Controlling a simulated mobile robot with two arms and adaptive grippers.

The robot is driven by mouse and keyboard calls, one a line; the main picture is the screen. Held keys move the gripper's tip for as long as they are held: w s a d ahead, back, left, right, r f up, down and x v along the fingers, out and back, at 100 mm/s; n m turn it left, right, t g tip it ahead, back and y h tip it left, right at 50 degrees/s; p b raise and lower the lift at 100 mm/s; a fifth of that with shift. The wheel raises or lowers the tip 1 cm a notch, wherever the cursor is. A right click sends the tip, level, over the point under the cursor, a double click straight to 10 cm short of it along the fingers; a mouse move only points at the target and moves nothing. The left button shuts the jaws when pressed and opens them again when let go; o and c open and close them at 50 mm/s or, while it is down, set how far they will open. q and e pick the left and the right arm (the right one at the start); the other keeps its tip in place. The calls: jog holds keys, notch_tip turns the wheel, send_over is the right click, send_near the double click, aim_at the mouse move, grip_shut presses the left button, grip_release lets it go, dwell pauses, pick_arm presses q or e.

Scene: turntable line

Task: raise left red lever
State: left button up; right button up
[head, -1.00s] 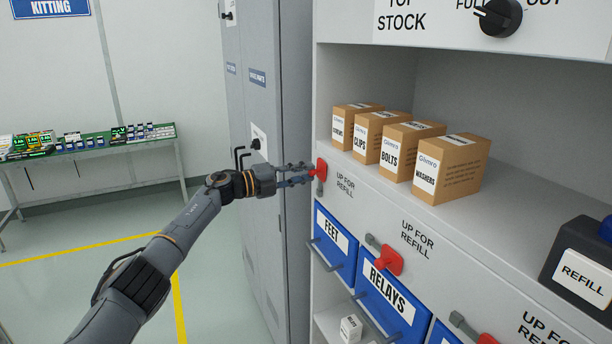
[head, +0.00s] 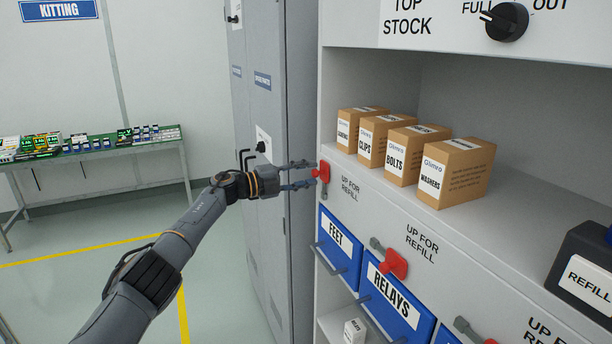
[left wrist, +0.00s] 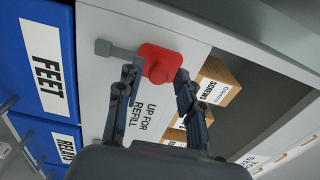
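The left red lever (head: 324,172) is on the shelf front above the blue FEET bin (head: 339,246), beside an UP FOR REFILL label. Its grey handle hangs down from the red part. In the left wrist view the lever's red part (left wrist: 160,62) is just beyond my fingertips, and its grey handle points left, toward the FEET bin. My left gripper (head: 304,175) is open and empty, level with the red part, its two fingers apart. The left wrist view shows the fingers (left wrist: 158,84) near both sides of the red part; I cannot tell if they touch it. My right gripper is out of view.
A second red lever (head: 395,263) is above the RELAYS bin (head: 393,296). Several cardboard boxes stand on the shelf above, including the WASHERS box (head: 460,172). A grey cabinet (head: 262,110) stands left of the shelf. The floor at left is open.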

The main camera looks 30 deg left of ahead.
pick_arm(q)
jog(key=shift+a+f, duration=0.1)
jog(key=v, duration=1.1)
jog(key=shift+s+a, duration=0.25)
jog(key=shift+s, duration=0.1)
